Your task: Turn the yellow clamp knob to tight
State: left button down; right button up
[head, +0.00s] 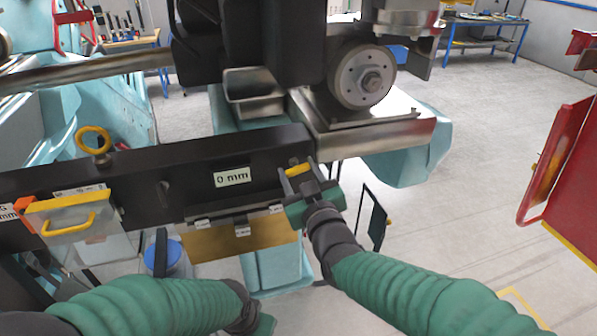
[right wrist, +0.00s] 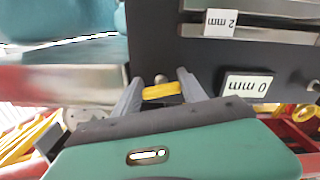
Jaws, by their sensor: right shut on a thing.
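The yellow clamp knob (head: 298,170) is a small bar on the front of the dark beam, right of the "0 mm" label. My right gripper (head: 299,174) is shut on it, with one finger on each side. In the right wrist view the knob (right wrist: 161,91) lies between the two grey fingers (right wrist: 160,88), near their tips. My left gripper (head: 262,325) is low in the head view, away from the beam. Its fingers are hidden, so its opening cannot be told.
The dark beam (head: 150,185) bears a "0 mm" label (head: 232,177), a yellow ring (head: 93,139) and a yellow-handled plate (head: 70,216). A metal wheel (head: 364,78) stands above the knob. A red panel (head: 562,160) is at right; the floor between is mostly clear.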

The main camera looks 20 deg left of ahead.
jog(key=m+b, duration=0.2)
jog(key=b, duration=0.1)
jog(key=shift+f, duration=0.15)
jog(key=shift+a+r+m, duration=0.1)
jog(key=shift+r+m, duration=0.1)
jog(key=shift+m, duration=0.2)
jog(key=shift+r, duration=0.1)
jog(key=o, duration=1.1)
jog(key=shift+c, duration=0.2)
jog(key=o, duration=0.3)
